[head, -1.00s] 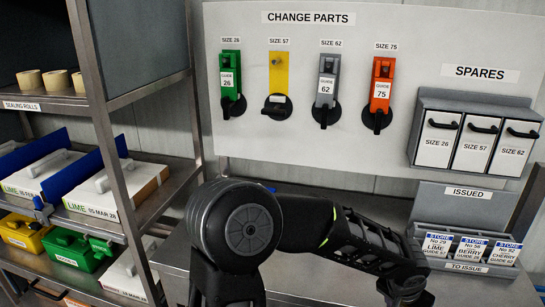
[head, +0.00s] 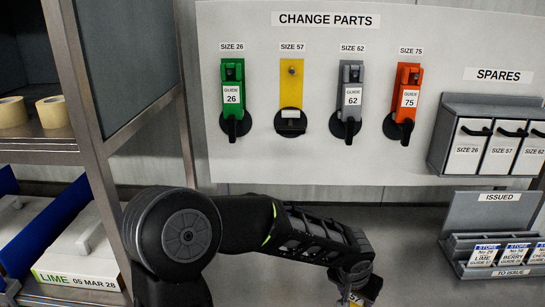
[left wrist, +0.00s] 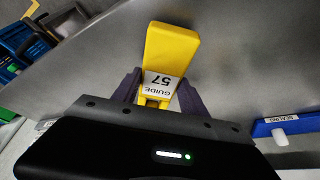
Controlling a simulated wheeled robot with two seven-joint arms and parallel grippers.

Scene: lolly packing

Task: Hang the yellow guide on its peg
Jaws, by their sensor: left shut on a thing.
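The yellow guide (left wrist: 172,58), labelled GUIDE 57, is held between the dark fingers of my left gripper (left wrist: 155,90) in the left wrist view. In the head view my left gripper (head: 358,292) is at the bottom edge, mostly cut off, with a bit of yellow by it. The SIZE 57 place on the board is a flat yellow panel (head: 291,92) with a small peg (head: 292,71) near its top and a black round piece (head: 290,121) below. No guide hangs there. My right gripper is out of view.
The green guide (head: 233,95), grey guide (head: 352,98) and orange guide (head: 407,95) hang on either side. The spares box (head: 485,150) and issued tray (head: 480,255) are at right. A shelf rack (head: 95,150) stands at left. The board's lower part is clear.

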